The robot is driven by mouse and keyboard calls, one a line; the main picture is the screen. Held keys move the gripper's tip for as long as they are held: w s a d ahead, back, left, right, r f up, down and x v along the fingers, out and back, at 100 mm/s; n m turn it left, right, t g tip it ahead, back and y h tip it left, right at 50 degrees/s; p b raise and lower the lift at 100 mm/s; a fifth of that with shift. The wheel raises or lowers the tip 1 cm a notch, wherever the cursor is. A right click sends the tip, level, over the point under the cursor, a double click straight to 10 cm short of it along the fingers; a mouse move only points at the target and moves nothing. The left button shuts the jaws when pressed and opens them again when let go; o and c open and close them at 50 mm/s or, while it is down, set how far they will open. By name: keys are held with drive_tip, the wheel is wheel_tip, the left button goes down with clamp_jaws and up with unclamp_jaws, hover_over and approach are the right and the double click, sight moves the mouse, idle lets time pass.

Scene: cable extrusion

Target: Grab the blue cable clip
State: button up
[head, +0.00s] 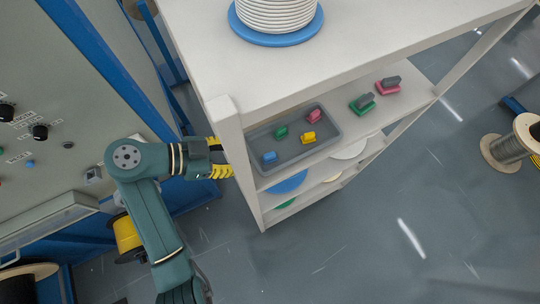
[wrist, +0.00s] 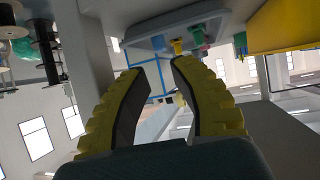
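The blue cable clip (head: 269,157) sits in the near left corner of a grey tray (head: 330,143) on the shelf below the top board. My gripper (head: 222,157), with yellow fingers, is left of the white shelf post, outside the tray and apart from the clip. In the wrist view my gripper (wrist: 160,62) is open, with nothing between its two fingers.
The white shelf post (head: 237,165) stands between my gripper and the tray. The tray also holds green (head: 281,132), yellow (head: 308,137) and pink (head: 314,116) clips. Green (head: 362,104) and pink (head: 387,86) clips lie right of it. A control panel (head: 40,150) stands left.

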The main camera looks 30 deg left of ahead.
sight(269, 154)
drive_tip(key=p+x, duration=0.1)
drive_tip(key=x, duration=0.7)
drive_tip(key=shift+w+d, duration=0.1)
clamp_jaws()
drive_tip(key=shift+r, duration=0.1)
